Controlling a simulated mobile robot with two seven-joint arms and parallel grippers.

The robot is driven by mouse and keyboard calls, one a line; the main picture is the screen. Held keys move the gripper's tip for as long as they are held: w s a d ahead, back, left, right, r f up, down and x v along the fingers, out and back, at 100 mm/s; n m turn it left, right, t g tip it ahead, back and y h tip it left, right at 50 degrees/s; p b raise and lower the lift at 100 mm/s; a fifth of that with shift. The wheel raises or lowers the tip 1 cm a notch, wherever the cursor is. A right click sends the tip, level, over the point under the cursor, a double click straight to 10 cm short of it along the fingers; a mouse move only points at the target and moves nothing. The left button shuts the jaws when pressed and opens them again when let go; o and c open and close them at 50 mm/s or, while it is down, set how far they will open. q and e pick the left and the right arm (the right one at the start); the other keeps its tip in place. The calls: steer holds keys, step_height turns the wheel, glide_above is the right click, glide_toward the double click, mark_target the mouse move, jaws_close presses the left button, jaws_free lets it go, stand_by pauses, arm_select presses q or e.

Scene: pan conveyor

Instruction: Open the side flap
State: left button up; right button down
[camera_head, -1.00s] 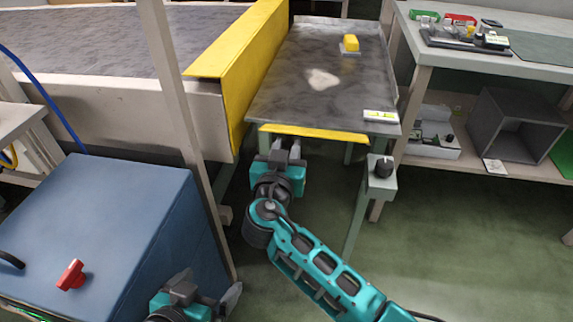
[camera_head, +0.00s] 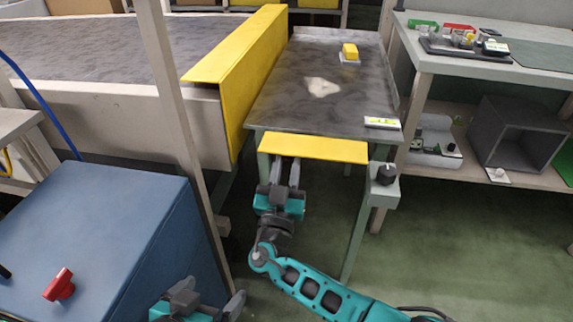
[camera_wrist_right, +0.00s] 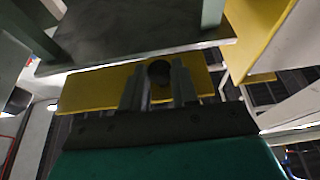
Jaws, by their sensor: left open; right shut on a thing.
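The side flap is a yellow panel (camera_head: 312,147) along the near end of the grey metal table; its broad face shows and it sticks out toward me from the table edge. In the right wrist view the yellow panel (camera_wrist_right: 92,92) has a round black knob (camera_wrist_right: 158,71) on it. My right gripper (camera_head: 285,168) is at the left part of the flap's outer edge. In the wrist view its fingers (camera_wrist_right: 158,84) are on either side of the knob, shut on it. My left gripper (camera_head: 212,295) is open, low in the head view beside the blue cabinet, away from the flap.
A box with a black knob (camera_head: 386,174) stands right of the flap. A yellow guard (camera_head: 240,65) and a pale post (camera_head: 178,120) are on the left. Green floor is open at lower right.

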steer(key=shift+w, duration=0.1)
stand_by(0.3)
steer(key=c, duration=0.9)
jaws_free()
